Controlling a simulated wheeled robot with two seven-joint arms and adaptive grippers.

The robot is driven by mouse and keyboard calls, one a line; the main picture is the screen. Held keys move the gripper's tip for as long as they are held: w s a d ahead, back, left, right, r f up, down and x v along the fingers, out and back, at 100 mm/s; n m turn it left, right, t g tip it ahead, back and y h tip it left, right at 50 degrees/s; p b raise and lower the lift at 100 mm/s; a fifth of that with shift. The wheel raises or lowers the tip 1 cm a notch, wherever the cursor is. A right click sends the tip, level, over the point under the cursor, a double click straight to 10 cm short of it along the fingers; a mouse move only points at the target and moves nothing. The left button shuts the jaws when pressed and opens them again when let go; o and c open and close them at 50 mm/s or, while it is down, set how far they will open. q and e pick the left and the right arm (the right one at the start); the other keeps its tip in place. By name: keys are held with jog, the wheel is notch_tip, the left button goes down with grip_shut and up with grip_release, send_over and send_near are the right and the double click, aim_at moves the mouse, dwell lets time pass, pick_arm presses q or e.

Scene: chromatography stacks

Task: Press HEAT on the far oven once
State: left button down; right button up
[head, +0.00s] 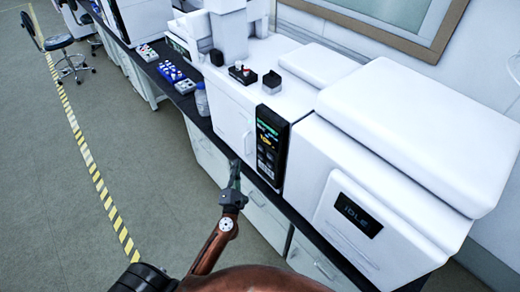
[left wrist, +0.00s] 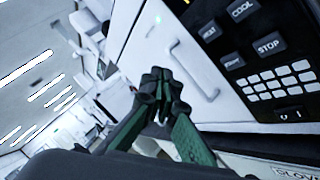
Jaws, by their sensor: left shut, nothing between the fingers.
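A white oven (head: 232,110) stands on the bench with a tall dark control panel (head: 271,145) at its right front. The same panel (left wrist: 250,45) fills the upper right of the left wrist view. Its button that looks to read HEAT (left wrist: 208,32) is at the panel's left, beside COOL (left wrist: 240,9) and above STOP (left wrist: 269,44). My left gripper (head: 235,168) is shut and empty, just in front of and left of the panel's lower part. In the left wrist view its fingertips (left wrist: 160,84) are together before the white door, apart from the buttons.
Another white instrument (head: 180,45) with a dark panel stands farther along the bench. A white unit with an IDLE display (head: 358,214) stands at the right. A bottle (head: 201,99) and a blue vial rack (head: 170,72) are near the bench edge.

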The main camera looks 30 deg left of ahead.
aim_at(261, 149)
pick_arm(q)
jog(key=w+d, duration=0.3)
jog(key=w, duration=0.5)
jog(key=shift+d+b, duration=0.2)
jog(key=shift+b, duration=0.15)
jog(key=shift+w+f, duration=0.1)
dwell(0.8)
jog(key=shift+w, duration=0.1)
dwell(0.5)
jog(key=shift+w+d, duration=0.15)
jog(key=shift+w, duration=0.15)
dwell(0.3)
